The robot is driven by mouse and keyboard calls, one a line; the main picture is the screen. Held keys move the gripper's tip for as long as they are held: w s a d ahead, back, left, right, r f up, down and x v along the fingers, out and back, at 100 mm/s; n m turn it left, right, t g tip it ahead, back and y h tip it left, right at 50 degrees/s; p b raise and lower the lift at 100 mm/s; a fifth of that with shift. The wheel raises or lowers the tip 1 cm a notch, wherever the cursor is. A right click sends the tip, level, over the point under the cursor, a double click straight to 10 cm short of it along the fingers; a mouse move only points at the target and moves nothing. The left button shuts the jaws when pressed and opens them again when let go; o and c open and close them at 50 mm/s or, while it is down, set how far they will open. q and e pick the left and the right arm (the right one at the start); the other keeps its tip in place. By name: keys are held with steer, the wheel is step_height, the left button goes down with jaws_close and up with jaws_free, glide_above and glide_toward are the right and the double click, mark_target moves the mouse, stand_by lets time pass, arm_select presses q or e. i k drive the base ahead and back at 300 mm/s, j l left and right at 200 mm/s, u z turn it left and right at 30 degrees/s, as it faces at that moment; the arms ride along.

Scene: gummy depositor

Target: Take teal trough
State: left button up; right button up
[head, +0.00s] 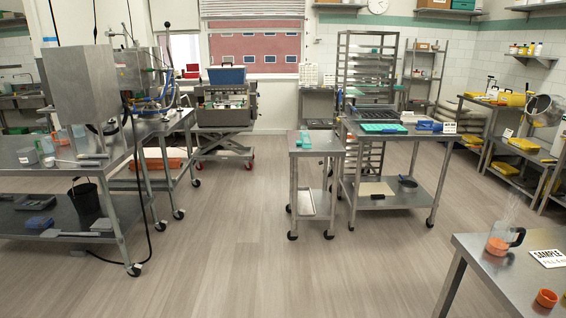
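A narrow teal piece (305,139), which looks like the trough, lies on top of a small steel cart (316,148) in the middle of the room. It is small in the view, so its shape is hard to make out. A flatter teal tray (384,128) lies on the larger steel table (412,134) to the right of the cart. Neither of my grippers shows in the head view.
Open wooden floor (235,245) lies between me and the cart. A steel bench (105,150) with machines stands at left. A near table (480,255) at right holds a jug (498,243), an orange cup (546,298) and a sample sign (549,258).

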mark_target(305, 142)
steer(key=i, duration=1.85)
